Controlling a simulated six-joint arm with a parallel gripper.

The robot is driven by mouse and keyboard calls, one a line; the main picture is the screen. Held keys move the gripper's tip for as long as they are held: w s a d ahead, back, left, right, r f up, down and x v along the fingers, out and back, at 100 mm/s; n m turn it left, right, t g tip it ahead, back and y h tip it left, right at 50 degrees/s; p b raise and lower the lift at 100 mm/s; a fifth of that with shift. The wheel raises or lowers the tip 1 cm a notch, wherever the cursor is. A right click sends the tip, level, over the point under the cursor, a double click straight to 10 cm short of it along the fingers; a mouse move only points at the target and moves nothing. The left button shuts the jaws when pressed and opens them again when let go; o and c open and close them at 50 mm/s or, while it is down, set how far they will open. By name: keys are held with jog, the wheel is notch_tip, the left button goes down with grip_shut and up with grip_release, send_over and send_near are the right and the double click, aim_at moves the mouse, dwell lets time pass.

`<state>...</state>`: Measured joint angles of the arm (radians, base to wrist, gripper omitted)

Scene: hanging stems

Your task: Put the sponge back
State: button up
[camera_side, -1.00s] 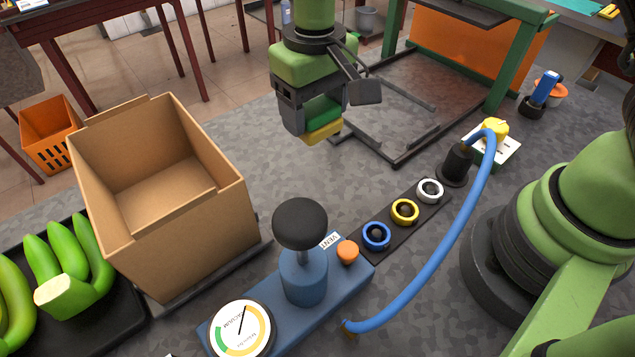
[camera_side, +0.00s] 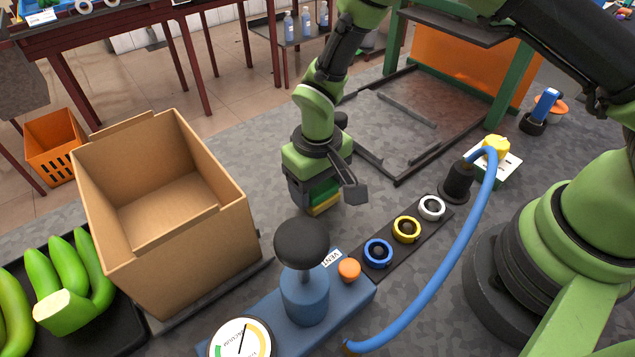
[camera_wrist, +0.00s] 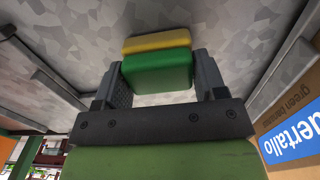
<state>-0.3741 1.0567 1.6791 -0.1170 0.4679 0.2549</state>
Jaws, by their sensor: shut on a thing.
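The sponge (camera_side: 322,199) is a block with a green layer and a yellow layer. My gripper (camera_side: 325,203) is shut on it, with the yellow side facing down, low over the grey speckled surface. In the wrist view the sponge (camera_wrist: 157,72) sits between the two dark fingers of my gripper (camera_wrist: 160,82), green nearest the palm and yellow beyond. I cannot tell for sure whether the sponge touches the surface.
An open cardboard box (camera_side: 245,229) stands left of my gripper. A blue pump base with a black knob (camera_side: 301,242) is in front. A strip of coloured rings (camera_side: 407,229) and a blue hose (camera_side: 452,240) lie to the right. A green metal frame (camera_side: 505,85) stands behind.

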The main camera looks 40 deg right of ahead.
jog(key=o, duration=0.9)
jog(key=shift+f, duration=0.1)
notch_tip(320, 180, up, 12)
jog(key=shift+r, duration=0.2)
notch_tip(320, 180, up, 6)
jog(key=t, duration=0.1)
send_over(334, 181)
jog(key=s+d+r+m+t+y, duration=0.25)
jog(key=s+d+r, duration=0.25)
jog(key=s+r, duration=0.4)
jog(key=s+d+r+m+t, duration=0.1)
jog(key=s+d+r+t, duration=0.1)
jog(key=s, duration=0.5)
jog(key=shift+r+t, duration=0.3)
jog(key=shift+t, duration=0.55)
